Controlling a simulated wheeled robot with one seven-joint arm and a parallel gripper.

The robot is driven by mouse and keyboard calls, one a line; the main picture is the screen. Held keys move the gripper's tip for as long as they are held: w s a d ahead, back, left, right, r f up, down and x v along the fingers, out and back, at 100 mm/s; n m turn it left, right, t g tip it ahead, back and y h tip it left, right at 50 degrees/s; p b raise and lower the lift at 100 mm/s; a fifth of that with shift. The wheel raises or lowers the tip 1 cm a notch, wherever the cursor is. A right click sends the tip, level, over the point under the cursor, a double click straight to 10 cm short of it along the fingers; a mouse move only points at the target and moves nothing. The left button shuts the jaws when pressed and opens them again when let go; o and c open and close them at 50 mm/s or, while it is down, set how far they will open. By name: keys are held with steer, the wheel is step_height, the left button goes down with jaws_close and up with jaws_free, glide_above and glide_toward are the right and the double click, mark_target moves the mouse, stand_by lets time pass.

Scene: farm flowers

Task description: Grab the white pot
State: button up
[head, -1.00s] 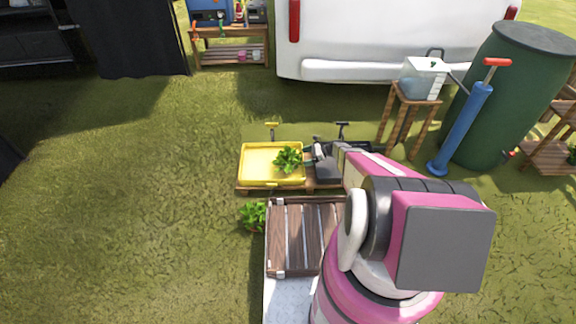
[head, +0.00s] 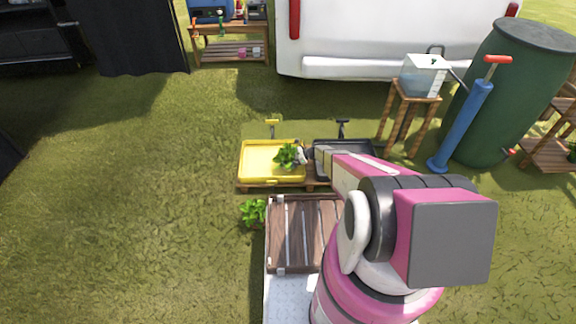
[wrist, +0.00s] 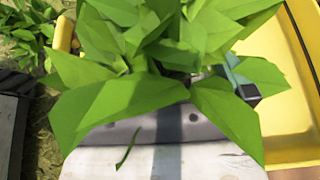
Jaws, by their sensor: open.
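A leafy green plant (head: 286,156) stands at the right side of the yellow tray (head: 257,163). Its pot is not clearly visible under the leaves in the head view. In the wrist view the broad leaves (wrist: 125,105) fill the middle and top and cover whatever pot is below. My gripper (head: 301,155) is at the plant's right side, with its tip close to the leaves. A dark fingertip shows beside the leaves at the right in the wrist view. The gripper is open, and no pot is visible between its fingers.
A black tray (head: 345,155) lies right of the yellow one, partly behind my arm. A wooden crate (head: 292,235) is nearer, with another green plant (head: 252,212) at its left. A stool with a clear container (head: 424,76) and a blue pump (head: 460,128) stand at the right.

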steer(key=c, duration=0.8)
steer(key=shift+r, duration=0.15)
